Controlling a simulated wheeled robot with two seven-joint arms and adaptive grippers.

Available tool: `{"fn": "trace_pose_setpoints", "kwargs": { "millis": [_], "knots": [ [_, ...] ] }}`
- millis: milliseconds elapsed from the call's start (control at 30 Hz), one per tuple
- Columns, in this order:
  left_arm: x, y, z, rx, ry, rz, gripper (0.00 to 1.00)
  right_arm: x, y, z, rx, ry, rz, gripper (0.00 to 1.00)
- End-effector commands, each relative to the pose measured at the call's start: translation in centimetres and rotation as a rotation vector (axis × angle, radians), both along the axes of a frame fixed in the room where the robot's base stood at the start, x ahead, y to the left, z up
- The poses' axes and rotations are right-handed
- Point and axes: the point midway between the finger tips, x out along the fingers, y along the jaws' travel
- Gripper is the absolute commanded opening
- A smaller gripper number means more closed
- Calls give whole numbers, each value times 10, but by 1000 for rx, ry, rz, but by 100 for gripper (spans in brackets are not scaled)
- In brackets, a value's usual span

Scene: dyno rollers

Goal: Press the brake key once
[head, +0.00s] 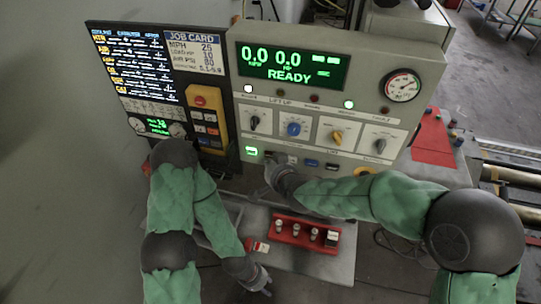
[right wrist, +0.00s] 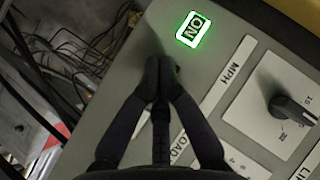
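The console (head: 232,110) has a row of small keys along its lower front edge. A green-lit key (head: 251,151) marked ON in the right wrist view (right wrist: 193,29) is at the row's left end. A blue key (head: 311,163) and a dark key (head: 331,166) are farther right. I cannot read which key is the brake key. My right gripper (head: 271,164) is at the row, just right of the ON key. In the right wrist view its fingertips (right wrist: 164,66) are together and empty, hiding what is under them; contact is unclear. My left gripper (head: 262,284) is low, away from the console.
The console has a display (head: 290,66) reading READY, several knobs (head: 294,129) and a gauge (head: 403,86). A yellow and red pendant (head: 207,98) is at its left. A red tray (head: 306,233) with small parts lies in front, near my left gripper. Cables (right wrist: 70,50) hang beside the console.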

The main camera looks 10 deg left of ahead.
Motion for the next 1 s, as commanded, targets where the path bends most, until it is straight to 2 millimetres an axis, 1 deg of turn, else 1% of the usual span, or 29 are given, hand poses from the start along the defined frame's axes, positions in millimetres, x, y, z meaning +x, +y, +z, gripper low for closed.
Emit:
{"fn": "trace_pose_setpoints", "kwargs": {
  "millis": [367, 833, 1000],
  "knots": [
    [0, 0, 1, 0, 0, 0, 40, -3, 0, 0, 0, 1, 0, 0],
    [0, 0, 7, 0, 0, 0, 40, -42, 2, 0, 0, 2, 2, 0],
    [0, 0, 8, 0, 0, 0, 40, -50, 2, 0, 1, 1, 0, 0]
  ]
}}
